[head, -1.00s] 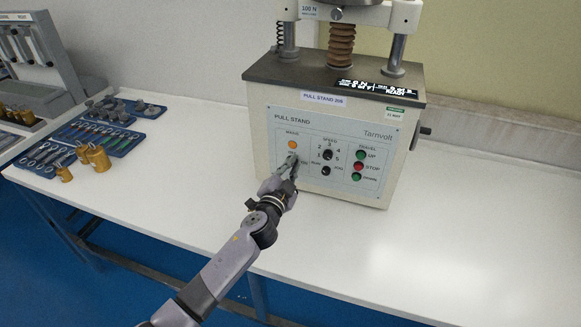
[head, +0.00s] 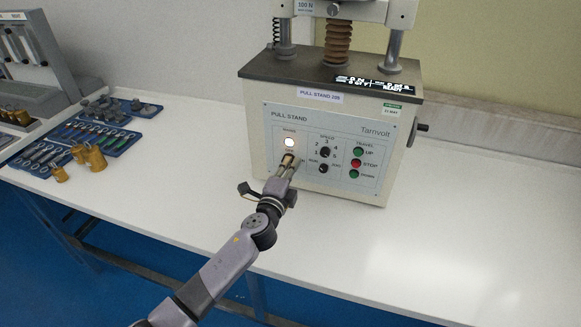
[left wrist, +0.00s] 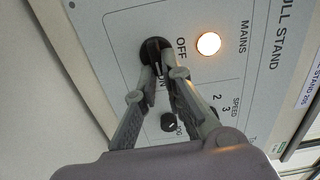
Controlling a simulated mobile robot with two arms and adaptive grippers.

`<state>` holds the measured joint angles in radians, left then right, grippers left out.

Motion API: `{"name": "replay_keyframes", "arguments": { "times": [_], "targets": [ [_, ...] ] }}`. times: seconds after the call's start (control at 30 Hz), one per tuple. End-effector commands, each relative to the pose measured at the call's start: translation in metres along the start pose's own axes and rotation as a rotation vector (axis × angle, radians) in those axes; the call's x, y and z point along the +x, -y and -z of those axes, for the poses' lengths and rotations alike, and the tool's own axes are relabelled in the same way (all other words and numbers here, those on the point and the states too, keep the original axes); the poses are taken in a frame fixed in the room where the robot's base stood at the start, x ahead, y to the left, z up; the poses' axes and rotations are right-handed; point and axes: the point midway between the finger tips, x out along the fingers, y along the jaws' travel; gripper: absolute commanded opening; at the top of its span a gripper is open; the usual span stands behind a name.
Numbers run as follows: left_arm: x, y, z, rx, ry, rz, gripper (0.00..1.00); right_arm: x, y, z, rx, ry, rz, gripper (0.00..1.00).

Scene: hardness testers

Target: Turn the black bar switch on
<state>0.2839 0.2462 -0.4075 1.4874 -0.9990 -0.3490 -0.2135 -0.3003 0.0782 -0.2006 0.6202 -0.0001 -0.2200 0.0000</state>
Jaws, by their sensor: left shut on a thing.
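The black bar switch (left wrist: 155,52) sits under the MAINS lamp on the pull stand's front panel, beside the OFF label. My left gripper (left wrist: 163,78) is shut on the switch's bar, its two fingers on either side of it. In the head view my left gripper (head: 287,164) reaches the panel and hides most of the switch. The MAINS lamp (head: 289,142) glows bright; it also shows lit in the left wrist view (left wrist: 208,43). My right gripper is not in view.
The pull stand (head: 262,120) stands on a white bench (head: 450,240). Right of my gripper are the speed knob (head: 325,152), a lower black knob (head: 323,168) and travel buttons (head: 356,163). Brass weights (head: 95,157) and blue trays (head: 120,144) lie at left.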

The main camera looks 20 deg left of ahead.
Motion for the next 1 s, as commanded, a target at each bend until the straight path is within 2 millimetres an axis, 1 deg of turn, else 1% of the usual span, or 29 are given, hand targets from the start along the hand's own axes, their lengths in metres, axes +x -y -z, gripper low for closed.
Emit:
{"name": "replay_keyframes", "arguments": {
  "times": [0.23, 0.67, 0.7, 0.97, 1.0],
  "targets": [
    [-0.0003, -0.0021, 0.0000, 0.051, 0.000, -0.002, 0.00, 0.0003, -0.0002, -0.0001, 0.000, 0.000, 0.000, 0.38],
    [-0.0004, -0.0024, 0.0003, 0.056, -0.001, -0.003, 0.00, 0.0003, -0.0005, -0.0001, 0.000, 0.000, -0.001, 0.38],
    [-0.0004, -0.0024, 0.0002, 0.056, -0.001, -0.003, 0.12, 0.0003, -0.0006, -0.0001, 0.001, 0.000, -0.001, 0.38],
    [-0.0003, -0.0017, 0.0002, 0.055, 0.000, -0.001, 0.29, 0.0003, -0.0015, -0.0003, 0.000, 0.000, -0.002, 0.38],
    [-0.0002, -0.0016, 0.0002, 0.055, 0.000, -0.001, 0.29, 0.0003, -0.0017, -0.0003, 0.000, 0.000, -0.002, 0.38]
  ]
}}
